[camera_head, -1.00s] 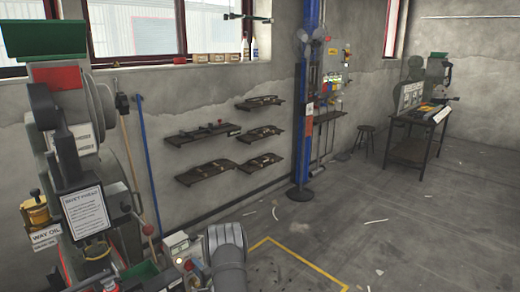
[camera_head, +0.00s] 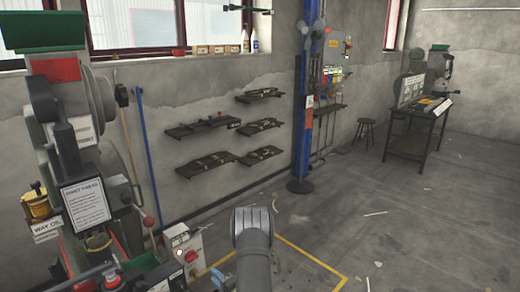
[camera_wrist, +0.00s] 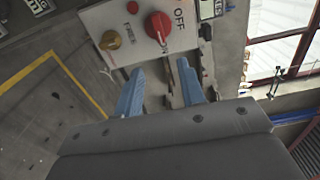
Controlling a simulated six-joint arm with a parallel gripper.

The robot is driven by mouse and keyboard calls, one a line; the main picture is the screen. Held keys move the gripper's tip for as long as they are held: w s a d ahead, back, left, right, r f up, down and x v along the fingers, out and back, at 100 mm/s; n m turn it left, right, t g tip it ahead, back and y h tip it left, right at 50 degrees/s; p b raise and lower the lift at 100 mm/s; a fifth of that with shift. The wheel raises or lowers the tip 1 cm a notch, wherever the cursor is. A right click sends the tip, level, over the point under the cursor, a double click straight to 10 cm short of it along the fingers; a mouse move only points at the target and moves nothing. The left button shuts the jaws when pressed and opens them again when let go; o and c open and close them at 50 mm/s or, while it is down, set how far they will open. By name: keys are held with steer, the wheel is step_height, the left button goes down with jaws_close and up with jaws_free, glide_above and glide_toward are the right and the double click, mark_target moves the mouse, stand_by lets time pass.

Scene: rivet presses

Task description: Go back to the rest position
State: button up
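My gripper (camera_wrist: 160,66) shows in the wrist view with its two blue fingers spread apart and nothing seen between them. Past the fingertips is a pale control box (camera_wrist: 140,30) with a red knob (camera_wrist: 158,26) beside the word OFF and a yellow knob (camera_wrist: 110,40). The fingers look apart from the knobs. In the head view, the box (camera_head: 181,242) stands at the lower left beside the rivet press (camera_head: 75,130).
Wall shelves (camera_head: 203,127) with dark tools hang behind my arm. A blue post (camera_head: 303,120) stands right of them. A workbench (camera_head: 417,125) with another press and a stool (camera_head: 365,133) are at the far right. The floor between has yellow lines and scattered scraps.

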steer(key=v, duration=0.4)
glide_toward(196, 257)
steer(key=x, duration=0.9)
steer(key=shift+w+a+f, duration=0.1)
steer(key=shift+a+f, duration=0.05)
steer(key=shift+f, duration=0.25)
steer(key=n, duration=0.3)
steer(key=shift+r, duration=0.15)
steer(key=n, duration=0.4)
steer(key=shift+r, duration=0.25)
